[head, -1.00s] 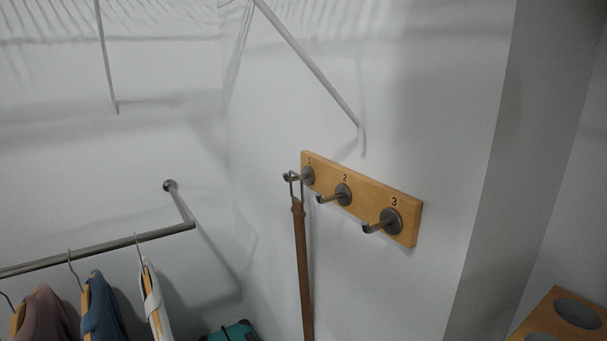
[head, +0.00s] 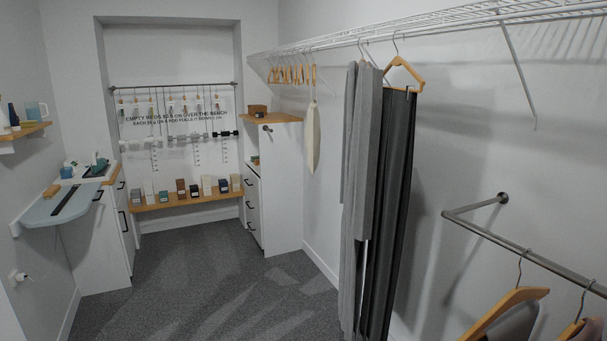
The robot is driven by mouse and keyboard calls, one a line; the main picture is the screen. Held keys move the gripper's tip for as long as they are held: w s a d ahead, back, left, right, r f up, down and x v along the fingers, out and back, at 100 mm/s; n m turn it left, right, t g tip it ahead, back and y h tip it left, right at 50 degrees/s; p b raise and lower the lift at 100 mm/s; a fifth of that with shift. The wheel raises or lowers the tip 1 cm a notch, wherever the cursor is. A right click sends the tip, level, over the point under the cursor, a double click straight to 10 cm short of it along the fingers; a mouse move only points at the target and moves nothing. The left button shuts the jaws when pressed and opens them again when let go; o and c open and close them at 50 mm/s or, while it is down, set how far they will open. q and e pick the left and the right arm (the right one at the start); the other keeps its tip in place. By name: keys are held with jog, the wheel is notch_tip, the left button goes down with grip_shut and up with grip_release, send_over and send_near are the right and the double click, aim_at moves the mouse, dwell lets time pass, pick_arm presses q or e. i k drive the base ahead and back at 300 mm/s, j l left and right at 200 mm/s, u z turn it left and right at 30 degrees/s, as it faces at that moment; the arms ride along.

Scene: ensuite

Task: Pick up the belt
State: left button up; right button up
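The brown belt seen on the hook rail a second ago is outside the present head view. A dark flat strip (head: 76,202) lies lengthwise on a pale blue board (head: 45,211) at the left wall; I cannot tell what it is. Neither of my grippers shows in the head view.
Grey carpet (head: 215,295) is clear through the middle. White cabinets (head: 98,240) stand left, and a drawer unit (head: 275,205) stands right of the alcove. A wooden bench (head: 185,201) holds several small boxes. Grey trousers (head: 390,200) and a clothes rail (head: 530,254) take up the right side.

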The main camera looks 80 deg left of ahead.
aim_at(61, 206)
jog(key=u, duration=4.2)
jog(key=i+l+z, duration=0.15)
jog(key=i+z, duration=0.25)
jog(key=i, duration=0.2)
jog(key=i+z, duration=0.2)
jog(key=i, duration=3.05)
jog(key=i+l+u, duration=0.15)
jog(key=i+u, duration=0.15)
jog(key=i, duration=0.25)
jog(key=i+l+u, duration=0.3)
jog(key=i, duration=0.2)
jog(key=i+l+u, duration=0.3)
jog(key=i, duration=0.2)
